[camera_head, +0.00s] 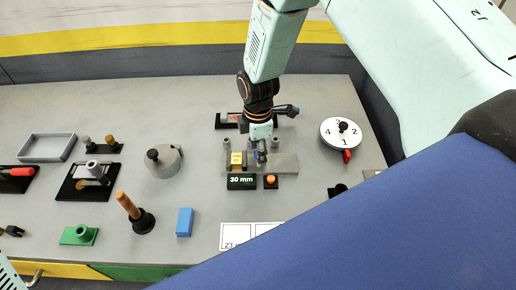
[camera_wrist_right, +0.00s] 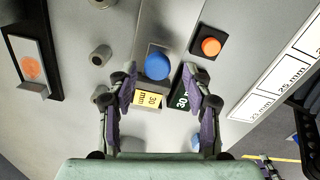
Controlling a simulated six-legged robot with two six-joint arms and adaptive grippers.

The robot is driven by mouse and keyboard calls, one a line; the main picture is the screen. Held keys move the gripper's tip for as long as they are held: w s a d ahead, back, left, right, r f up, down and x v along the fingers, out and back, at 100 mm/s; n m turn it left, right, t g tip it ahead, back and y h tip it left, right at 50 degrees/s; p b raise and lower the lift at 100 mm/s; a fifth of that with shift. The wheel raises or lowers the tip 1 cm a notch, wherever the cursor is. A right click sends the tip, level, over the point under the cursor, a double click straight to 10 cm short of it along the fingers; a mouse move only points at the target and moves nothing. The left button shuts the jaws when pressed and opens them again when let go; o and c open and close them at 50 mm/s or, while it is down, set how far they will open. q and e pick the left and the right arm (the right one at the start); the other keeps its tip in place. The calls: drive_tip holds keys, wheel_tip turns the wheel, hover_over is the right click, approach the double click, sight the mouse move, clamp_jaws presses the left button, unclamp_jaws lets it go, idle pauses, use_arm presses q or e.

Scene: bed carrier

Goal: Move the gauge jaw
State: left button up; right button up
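The gauge is a grey metal rail (camera_head: 284,161) near the middle of the table in the head view. A blue knob (camera_wrist_right: 157,66) stands on it in the right wrist view; I take this to be the jaw's handle. A yellow 30 mm block (camera_head: 237,160) sits at the rail's left part, and also shows in the wrist view (camera_wrist_right: 148,99). My right gripper (camera_head: 260,153) points down over the rail. In the wrist view its fingers (camera_wrist_right: 165,88) are apart, with the knob beyond and between them; contact cannot be told.
A black 30 mm display (camera_head: 241,182) and an orange button (camera_head: 270,180) stand in front of the rail. A numbered white dial (camera_head: 341,133) is right. A blue block (camera_head: 185,222), a wooden-handled tool (camera_head: 128,206) and a grey round piece (camera_head: 165,162) stand left.

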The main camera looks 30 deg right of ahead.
drive_tip(key=shift+w+f, duration=0.1)
drive_tip(key=shift+w, duration=0.05)
drive_tip(key=shift+c, duration=1.4)
drive_tip(key=shift+d, duration=0.1)
drive_tip(key=c, duration=0.6)
clamp_jaws()
